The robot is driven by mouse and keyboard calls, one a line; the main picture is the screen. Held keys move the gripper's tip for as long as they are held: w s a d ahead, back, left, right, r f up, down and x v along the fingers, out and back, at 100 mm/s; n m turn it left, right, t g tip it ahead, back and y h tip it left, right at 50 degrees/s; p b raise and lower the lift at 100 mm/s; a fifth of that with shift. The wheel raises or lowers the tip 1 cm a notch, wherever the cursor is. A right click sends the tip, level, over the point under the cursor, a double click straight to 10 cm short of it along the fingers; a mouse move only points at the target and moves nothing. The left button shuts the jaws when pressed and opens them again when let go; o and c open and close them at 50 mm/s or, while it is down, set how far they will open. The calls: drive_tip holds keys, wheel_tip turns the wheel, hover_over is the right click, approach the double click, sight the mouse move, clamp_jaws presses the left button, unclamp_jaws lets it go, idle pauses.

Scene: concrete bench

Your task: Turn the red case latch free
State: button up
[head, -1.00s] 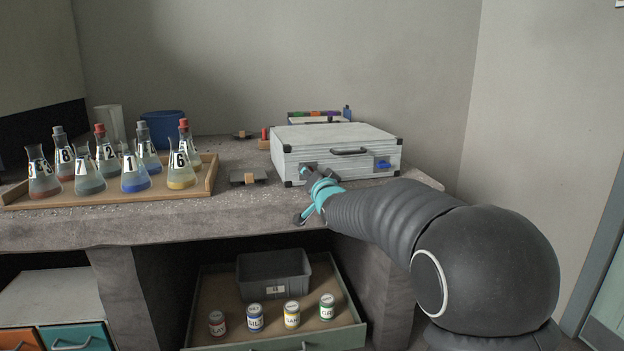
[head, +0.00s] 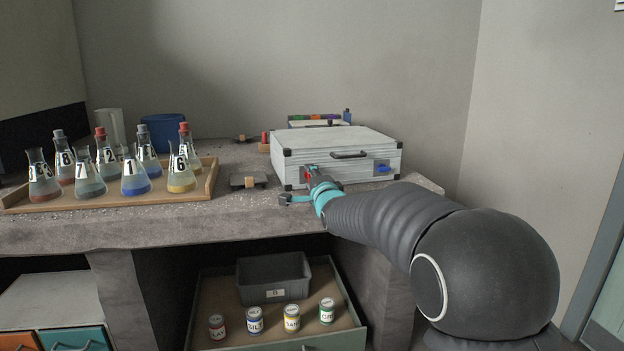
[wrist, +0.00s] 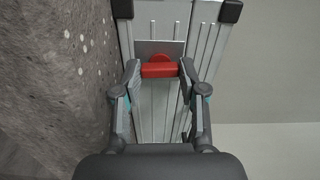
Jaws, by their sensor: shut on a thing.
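The white ribbed case (head: 330,144) lies flat on the bench, its handle side facing me. The red latch (head: 307,172) is on the left of its front face, mostly hidden by my gripper in the head view. In the wrist view, the red latch (wrist: 158,70) is a bar with a round hub on a grey plate. My gripper (wrist: 159,69) has one fingertip at each end of the bar and is shut on it. In the head view, my gripper (head: 311,178) is against the case front. A blue latch (head: 383,168) sits right of the handle (head: 349,155).
A wooden tray (head: 120,197) of numbered flasks stands left on the bench (head: 225,222). A small dark plate with a wooden block (head: 249,183) lies left of the case. Below, an open drawer (head: 220,290) holds a grey bin (head: 273,272) and several labelled jars.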

drive_tip(key=shift+m, duration=0.5)
drive_tip(key=o, duration=1.1)
drive_tip(key=shift+o, duration=0.2)
drive_tip(key=shift+f, duration=0.1)
